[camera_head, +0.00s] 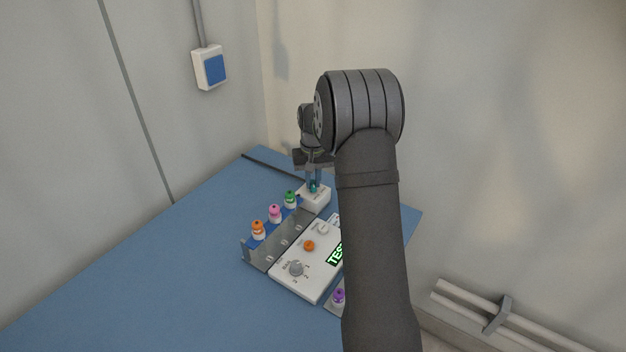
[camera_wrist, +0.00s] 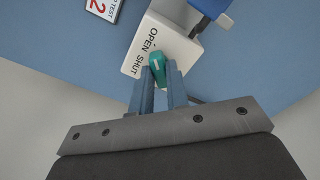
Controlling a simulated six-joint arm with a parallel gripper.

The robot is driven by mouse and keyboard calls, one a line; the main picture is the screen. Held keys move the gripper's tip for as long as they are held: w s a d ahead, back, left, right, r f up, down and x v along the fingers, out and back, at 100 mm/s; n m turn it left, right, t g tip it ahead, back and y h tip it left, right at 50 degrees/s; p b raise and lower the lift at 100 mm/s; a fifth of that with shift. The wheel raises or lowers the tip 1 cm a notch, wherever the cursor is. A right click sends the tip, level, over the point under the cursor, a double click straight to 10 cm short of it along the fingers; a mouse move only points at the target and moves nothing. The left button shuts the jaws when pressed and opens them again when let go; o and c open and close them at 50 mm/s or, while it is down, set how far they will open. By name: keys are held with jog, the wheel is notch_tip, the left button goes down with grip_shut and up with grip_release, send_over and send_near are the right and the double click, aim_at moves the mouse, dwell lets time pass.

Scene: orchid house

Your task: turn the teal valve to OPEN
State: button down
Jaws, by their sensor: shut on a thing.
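The teal valve (camera_wrist: 158,66) is a small handle on a white block (camera_wrist: 137,62) marked OPEN and SHUT. In the wrist view my gripper (camera_wrist: 160,76) has its two blue fingers closed on either side of the handle. A white line on the handle shows between the fingertips. In the head view the valve (camera_head: 314,187) sits on the white block (camera_head: 315,199) at the back of the table, with my gripper (camera_head: 314,180) pointing down onto it. Which label the handle points to is hard to tell.
A rack (camera_head: 272,246) holding orange, pink and green capped bottles stands left of the valve block. A white panel (camera_head: 298,278) with a knob, buttons and a green-lit display lies in front. A purple-capped bottle (camera_head: 338,296) stands nearer. The blue table (camera_head: 150,270) is clear at left.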

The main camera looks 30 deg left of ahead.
aim_at(313, 183)
jog(key=c, duration=1.4)
grip_release()
notch_tip(313, 183, up, 18)
jog(key=shift+f, duration=0.25)
jog(key=shift+f, duration=0.15)
notch_tip(313, 183, down, 17)
jog(key=shift+f, duration=0.15)
